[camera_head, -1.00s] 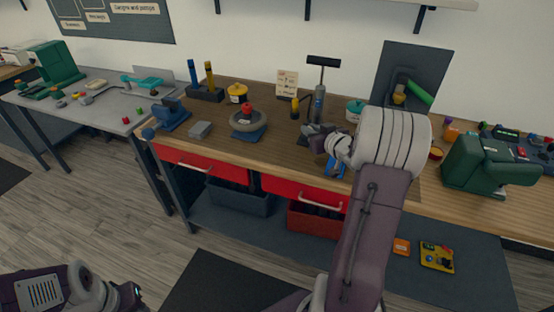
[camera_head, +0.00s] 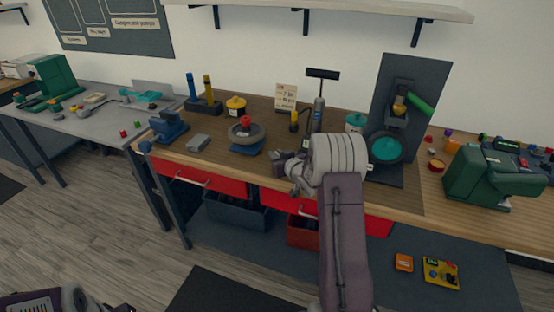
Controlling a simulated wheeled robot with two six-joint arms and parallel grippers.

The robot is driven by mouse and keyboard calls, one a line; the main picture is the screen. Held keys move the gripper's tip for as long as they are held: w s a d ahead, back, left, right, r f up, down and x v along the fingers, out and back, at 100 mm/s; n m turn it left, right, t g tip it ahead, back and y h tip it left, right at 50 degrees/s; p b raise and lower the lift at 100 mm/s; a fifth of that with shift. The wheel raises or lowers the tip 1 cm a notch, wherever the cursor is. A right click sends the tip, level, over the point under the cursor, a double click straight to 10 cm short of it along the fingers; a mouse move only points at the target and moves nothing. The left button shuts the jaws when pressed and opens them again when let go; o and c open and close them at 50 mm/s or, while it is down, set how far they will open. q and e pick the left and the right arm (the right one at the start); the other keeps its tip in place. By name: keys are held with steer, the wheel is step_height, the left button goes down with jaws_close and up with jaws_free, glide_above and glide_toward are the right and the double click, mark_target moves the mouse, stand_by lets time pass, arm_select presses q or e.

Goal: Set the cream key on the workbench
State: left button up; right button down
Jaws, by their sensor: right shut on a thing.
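The wooden workbench (camera_head: 350,193) runs across the middle, with red drawers under its front edge. My right gripper (camera_head: 281,159) is over its front part, right of the wheel on its blue stand. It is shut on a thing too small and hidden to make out. I cannot pick out a cream key for sure in this view. Only part of my left arm shows at the bottom left; its gripper is out of view.
A grey wheel (camera_head: 246,133) on a blue stand, a grey block (camera_head: 198,143) and a blue vise (camera_head: 168,127) stand on the left part. A teal disc (camera_head: 386,149) and a green machine (camera_head: 492,178) stand to the right. Bare wood shows near the front edge.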

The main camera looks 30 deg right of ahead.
steer(key=shift+f, duration=0.8)
steer(key=shift+w, duration=0.15)
steer(key=shift+f, duration=0.15)
steer(key=c, duration=1.4)
jaws_free()
